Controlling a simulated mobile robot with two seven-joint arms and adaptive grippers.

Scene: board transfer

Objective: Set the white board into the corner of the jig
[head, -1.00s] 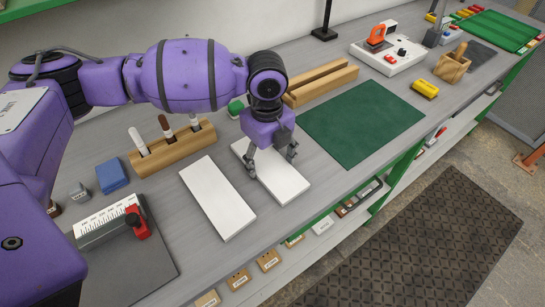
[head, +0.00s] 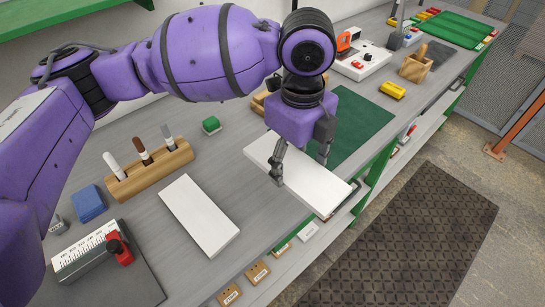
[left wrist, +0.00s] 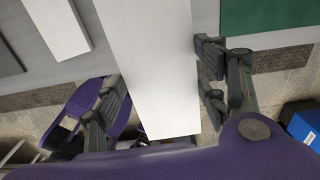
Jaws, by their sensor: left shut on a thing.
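A white board (head: 318,185) is in my left gripper (head: 300,168), which is shut on its long edges. The board appears raised above the bench, its near end over the front edge. In the left wrist view, the same board (left wrist: 150,50) runs between the fingers of the left gripper (left wrist: 158,78). The wooden jig (head: 259,104) is at the back of the bench, mostly hidden behind my left arm; only a bit of its wood shows, and its corner cannot be seen. My right gripper is not in view.
A second white board (head: 199,215) lies on the bench left of the held one. A dark green mat (head: 365,125) lies to the right, bare where visible.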

